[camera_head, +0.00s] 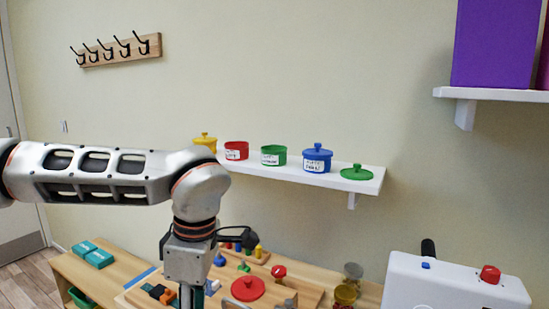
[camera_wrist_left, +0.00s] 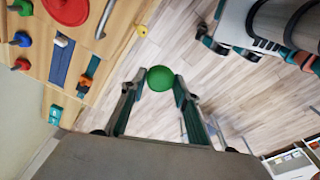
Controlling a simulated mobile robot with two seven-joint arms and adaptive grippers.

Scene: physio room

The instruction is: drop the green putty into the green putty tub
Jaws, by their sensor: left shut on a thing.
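My left gripper is shut on the green putty (camera_wrist_left: 160,78), a round green ball between its fingertips (camera_wrist_left: 160,84) in the left wrist view. Wooden floor shows below the ball. In the head view the left arm comes in from the left, its wrist hanging down over the bench, and the fingers run off the bottom edge. The green putty tub (camera_head: 273,157) stands open on the white wall shelf, with a white label. Its inside is hardly visible. The green lid (camera_head: 357,172) lies at the shelf's right end. The gripper is below and left of the tub in the picture.
On the shelf (camera_head: 330,182), an open red tub (camera_head: 236,151) stands left of the green one and a lidded blue tub (camera_head: 317,158) right of it. A lidded yellow tub (camera_head: 206,141) is partly behind my arm. The bench below holds a red disc (camera_head: 247,288) and pegs.

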